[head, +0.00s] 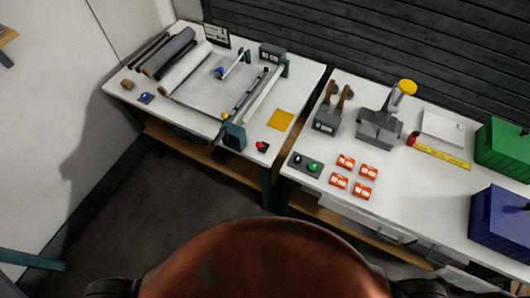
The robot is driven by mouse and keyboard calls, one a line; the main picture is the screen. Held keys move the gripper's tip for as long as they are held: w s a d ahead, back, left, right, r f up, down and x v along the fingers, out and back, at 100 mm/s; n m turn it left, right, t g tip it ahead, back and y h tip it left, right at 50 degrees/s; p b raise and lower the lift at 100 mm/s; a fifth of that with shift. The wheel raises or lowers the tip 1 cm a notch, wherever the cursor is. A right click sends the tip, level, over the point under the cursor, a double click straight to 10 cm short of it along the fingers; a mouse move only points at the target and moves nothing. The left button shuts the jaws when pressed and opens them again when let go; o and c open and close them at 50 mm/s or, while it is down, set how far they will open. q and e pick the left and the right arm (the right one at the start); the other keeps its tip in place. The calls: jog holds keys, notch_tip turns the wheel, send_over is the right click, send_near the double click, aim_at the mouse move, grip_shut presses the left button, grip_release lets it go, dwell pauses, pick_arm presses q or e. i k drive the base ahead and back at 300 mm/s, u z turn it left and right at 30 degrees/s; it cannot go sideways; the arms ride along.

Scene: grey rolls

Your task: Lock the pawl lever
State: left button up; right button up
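No lever is labelled as the pawl lever in the head view, so I cannot tell for sure which one it is. A grey block device (379,134) on the right table carries a lever with a yellow knob (407,87), tilted up to the right. Beside it, a smaller grey block (325,122) holds two upright brown handles (339,101). On the left table, a roller frame (262,98) has a teal end block (234,136) at its near end. Whether any lever is locked is too small to tell. Neither of my grippers shows.
Grey and white rolls (169,53) lie on the left table. A control box (305,164) with a green button and several orange boxes (346,161) sit at the right table's front. Green (503,145) and blue (499,220) bins stand far right. A narrow gap separates the tables.

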aim_at(258, 144)
jog(key=z, duration=0.9)
jog(key=k, duration=1.05)
jog(key=u, duration=1.05)
jog(key=i, duration=0.5)
jog(key=u, duration=0.05)
